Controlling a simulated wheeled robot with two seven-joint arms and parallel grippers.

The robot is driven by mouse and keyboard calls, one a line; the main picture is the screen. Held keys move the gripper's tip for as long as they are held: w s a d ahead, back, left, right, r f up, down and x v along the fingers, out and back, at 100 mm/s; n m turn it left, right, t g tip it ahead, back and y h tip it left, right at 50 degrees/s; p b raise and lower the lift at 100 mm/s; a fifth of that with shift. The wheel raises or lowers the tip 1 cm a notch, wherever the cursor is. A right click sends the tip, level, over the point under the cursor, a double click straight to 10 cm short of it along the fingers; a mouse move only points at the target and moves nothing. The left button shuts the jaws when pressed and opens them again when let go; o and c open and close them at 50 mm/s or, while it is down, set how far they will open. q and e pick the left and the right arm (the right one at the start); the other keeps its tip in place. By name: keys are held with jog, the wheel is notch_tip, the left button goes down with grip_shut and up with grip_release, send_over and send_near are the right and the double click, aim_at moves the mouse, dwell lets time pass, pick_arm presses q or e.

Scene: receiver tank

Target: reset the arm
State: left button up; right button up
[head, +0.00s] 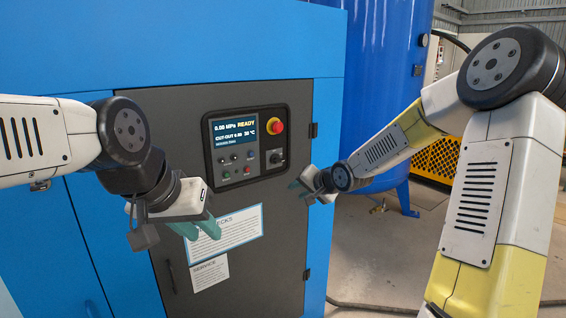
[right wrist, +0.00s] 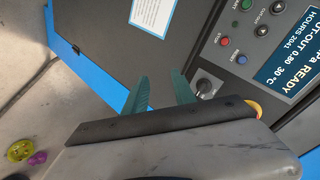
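My left gripper (head: 200,230) is in front of the dark cabinet door, over the white notice sheet. Its two teal fingers look apart, with nothing seen between them. My right gripper (head: 297,190) is near the door's right edge, just right of and below the control panel (head: 246,142). In the right wrist view its two teal fingers (right wrist: 160,88) stand apart and empty. The panel's screen (head: 234,131) reads 0.00 MPa READY, 30 °C. A red emergency button (head: 277,126) and a black rotary switch (head: 276,157) sit beside it.
The blue cabinet (head: 200,45) fills the left and middle. A blue tank (head: 385,80) stands behind my right arm, with a yellow mesh guard (head: 438,158) beyond. Small yellow (right wrist: 20,150) and purple (right wrist: 38,158) items lie on the floor. Concrete floor (head: 375,260) is open right of the cabinet.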

jog(key=s+d+r+n+g+h, duration=0.1)
jog(key=s+d+r+n+h, duration=0.2)
jog(key=s, duration=0.5)
jog(key=s+d+r+g+h, duration=0.1)
jog(key=s+d+r+h, duration=0.1)
jog(key=s+d+r, duration=0.45)
jog(key=s+n+g+y, duration=0.1)
jog(key=s+n, duration=0.1)
jog(key=s, duration=1.7)
jog(key=shift+a+g, duration=0.4)
